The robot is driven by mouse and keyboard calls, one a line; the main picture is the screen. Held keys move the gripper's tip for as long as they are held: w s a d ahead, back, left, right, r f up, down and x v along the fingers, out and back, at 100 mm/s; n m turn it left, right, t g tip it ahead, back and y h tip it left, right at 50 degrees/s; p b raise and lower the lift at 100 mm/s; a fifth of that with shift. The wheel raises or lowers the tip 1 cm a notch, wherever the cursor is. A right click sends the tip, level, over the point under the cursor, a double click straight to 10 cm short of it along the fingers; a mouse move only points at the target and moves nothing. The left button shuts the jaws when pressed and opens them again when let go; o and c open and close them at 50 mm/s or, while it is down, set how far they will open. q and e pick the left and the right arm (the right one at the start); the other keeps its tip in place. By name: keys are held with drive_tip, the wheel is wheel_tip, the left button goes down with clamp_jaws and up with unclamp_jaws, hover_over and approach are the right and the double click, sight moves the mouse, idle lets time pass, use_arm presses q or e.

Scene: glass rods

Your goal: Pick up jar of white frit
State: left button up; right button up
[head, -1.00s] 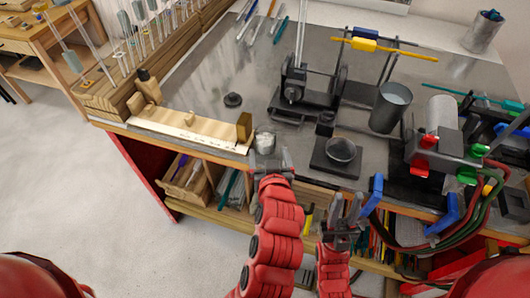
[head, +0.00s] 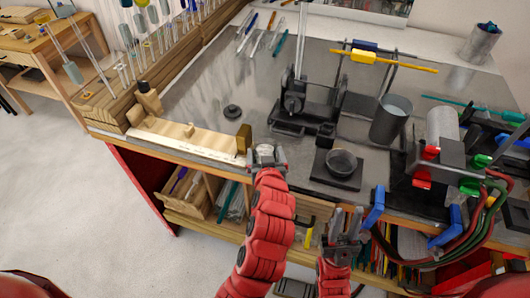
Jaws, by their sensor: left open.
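The jar of white frit (head: 265,149) stands near the front edge of the metal bench top, just right of the wooden block. Its white contents show at the top; its lower part is hidden by my gripper. My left gripper (head: 267,160) is open right at the jar, with its fingers at the jar's near sides. I cannot tell whether they touch it. My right gripper (head: 347,222) is lower and to the right, in front of the bench's front edge, with its two fingers upright, apart and empty.
A wooden ruler-like board (head: 185,138) lies left of the jar. A black rod stand (head: 300,105) stands behind. Bench space behind the jar is clear.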

use_arm(q)
clamp_jaws()
idle(0.3)
drive_tip(key=shift+r, duration=0.1)
